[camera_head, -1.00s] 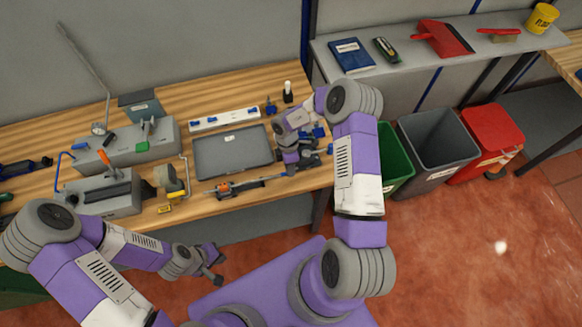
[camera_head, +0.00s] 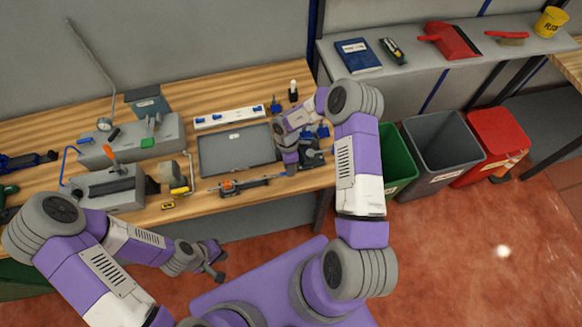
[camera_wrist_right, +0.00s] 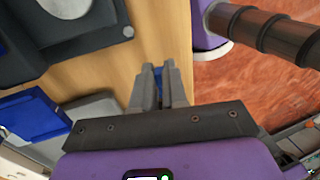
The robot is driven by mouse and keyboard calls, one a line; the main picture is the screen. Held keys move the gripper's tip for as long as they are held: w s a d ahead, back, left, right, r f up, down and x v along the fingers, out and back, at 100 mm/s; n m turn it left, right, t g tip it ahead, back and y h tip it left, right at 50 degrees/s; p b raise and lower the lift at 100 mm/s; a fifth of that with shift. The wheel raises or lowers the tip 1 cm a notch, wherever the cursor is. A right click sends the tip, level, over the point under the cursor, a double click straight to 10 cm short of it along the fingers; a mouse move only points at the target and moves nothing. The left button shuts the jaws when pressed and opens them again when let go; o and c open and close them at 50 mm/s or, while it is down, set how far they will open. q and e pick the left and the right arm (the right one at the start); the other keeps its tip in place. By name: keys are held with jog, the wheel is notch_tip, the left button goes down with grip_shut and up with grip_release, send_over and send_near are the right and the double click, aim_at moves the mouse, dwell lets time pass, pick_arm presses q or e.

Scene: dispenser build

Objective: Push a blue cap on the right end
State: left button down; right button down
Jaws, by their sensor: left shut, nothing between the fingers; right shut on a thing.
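A slim assembly (camera_head: 240,185) with an orange part near its left side lies along the front of the bench, its right end towards my right gripper. My right gripper (camera_head: 289,168) is low over the bench at that right end. It is shut on a small part, apparently a blue cap, mostly hidden by the fingers. Whether the cap touches the assembly's end cannot be told. My left gripper (camera_head: 214,265) is shut and empty, in front of the bench.
A dark grey tray (camera_head: 238,150) lies behind the assembly. A white strip with blue parts (camera_head: 228,117) is behind it. Dark and blue fixtures (camera_head: 312,152) stand right of my right gripper. Grey blocks (camera_head: 112,190) with tools fill the bench's left. Bins (camera_head: 440,150) stand right of the bench.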

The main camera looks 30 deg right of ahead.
jog(key=shift+a, duration=0.15)
jog(key=c, duration=0.8)
grip_release()
jog(key=shift+r, duration=0.15)
jog(key=shift+r, duration=3.4)
